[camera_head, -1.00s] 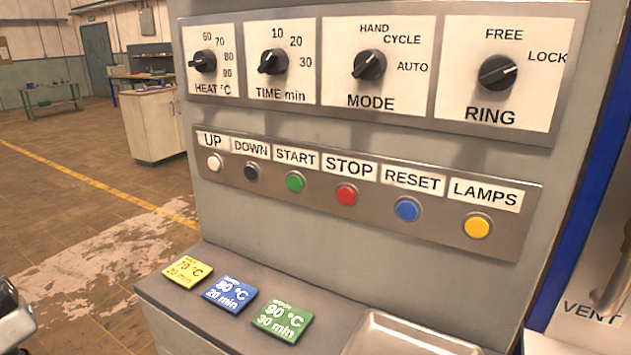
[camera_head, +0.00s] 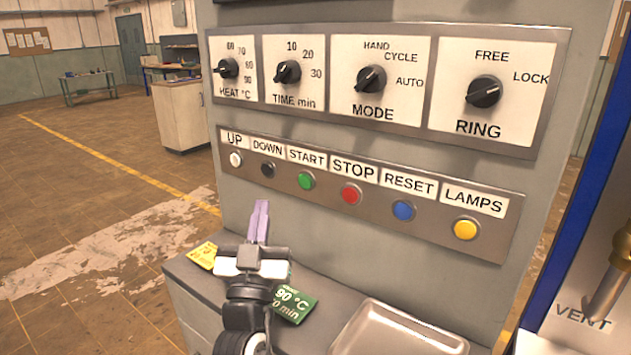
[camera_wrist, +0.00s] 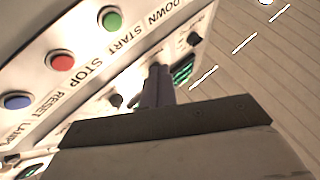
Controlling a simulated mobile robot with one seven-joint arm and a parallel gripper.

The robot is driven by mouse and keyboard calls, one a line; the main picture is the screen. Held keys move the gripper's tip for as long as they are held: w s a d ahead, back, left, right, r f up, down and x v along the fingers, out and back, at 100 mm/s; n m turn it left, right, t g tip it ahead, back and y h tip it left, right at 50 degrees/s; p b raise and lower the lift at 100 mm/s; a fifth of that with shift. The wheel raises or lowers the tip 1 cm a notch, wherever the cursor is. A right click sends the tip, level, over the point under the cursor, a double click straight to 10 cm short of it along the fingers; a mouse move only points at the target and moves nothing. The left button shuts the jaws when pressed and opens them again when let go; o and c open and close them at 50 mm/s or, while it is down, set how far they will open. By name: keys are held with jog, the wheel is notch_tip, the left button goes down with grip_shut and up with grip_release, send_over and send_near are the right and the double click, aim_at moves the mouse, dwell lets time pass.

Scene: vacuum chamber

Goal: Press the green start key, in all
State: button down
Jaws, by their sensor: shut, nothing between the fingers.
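The green start key (camera_head: 306,181) is a round button under the START label, third from the left in the button row. It also shows at the top of the wrist view (camera_wrist: 111,20), where the panel appears upside down. My gripper (camera_head: 262,204) is shut and empty, its purple fingers pointing up toward the panel. In the head view its tips appear below and left of the green key, under the black down button (camera_head: 267,170). In the wrist view the fingers (camera_wrist: 160,70) appear apart from the key; their exact distance from the panel is unclear.
The red stop button (camera_head: 350,194) sits right of the green key, with blue reset (camera_head: 403,210) and yellow lamps (camera_head: 465,229) beyond. Knobs line the panel above. A ledge below holds a yellow card (camera_head: 203,254), a green card (camera_head: 298,303) and a metal tray (camera_head: 372,340).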

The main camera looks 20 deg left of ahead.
aim_at(300, 176)
jog(key=shift+w, duration=0.1)
jog(key=w+d+p, duration=0.3)
jog(key=w, duration=0.5)
dwell(0.4)
jog(key=shift+w, duration=0.1)
dwell(1.8)
jog(key=shift+w+d, duration=0.1)
jog(key=shift+w, duration=0.25)
jog(key=shift+w+d, duration=0.15)
jog(key=shift+w, duration=0.25)
dwell(0.6)
dwell(0.4)
jog(key=shift+s+a+b, duration=0.3)
jog(key=shift+s+b, duration=0.1)
jog(key=shift+s, duration=0.4)
